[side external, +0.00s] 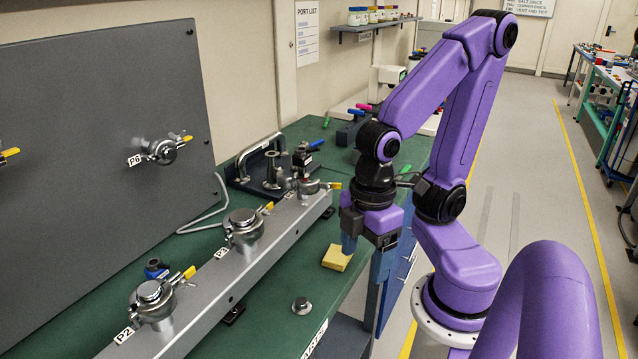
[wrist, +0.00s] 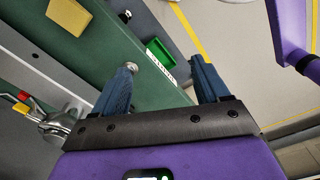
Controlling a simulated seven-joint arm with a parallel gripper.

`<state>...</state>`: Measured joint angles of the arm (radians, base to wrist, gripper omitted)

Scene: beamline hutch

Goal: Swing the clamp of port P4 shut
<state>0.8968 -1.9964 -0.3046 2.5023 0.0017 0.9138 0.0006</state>
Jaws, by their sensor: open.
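Three metal ports stand in a row on a grey rail (side external: 262,252). The near one is labelled P2 (side external: 152,300) and the middle one P3 (side external: 243,228). The far port (side external: 305,186), third in the row, fits P4, but its label is too small to read. Its yellow-tipped clamp handle (side external: 335,186) points right, towards my arm; whether the clamp is open is unclear. In the wrist view a port clamp (wrist: 58,128) with a yellow tip shows at the left, partly hidden by my gripper. My gripper (side external: 365,240) is open and empty, right of the rail; its blue fingers are apart in the wrist view (wrist: 162,84).
A yellow sponge (side external: 336,258) and a small metal fitting (side external: 301,305) lie on the green bench. A tray with a handle (side external: 262,165) stands behind the rail. Port P6 (side external: 163,151) is on the upright grey panel (side external: 90,110). The bench between rail and sponge is mostly clear.

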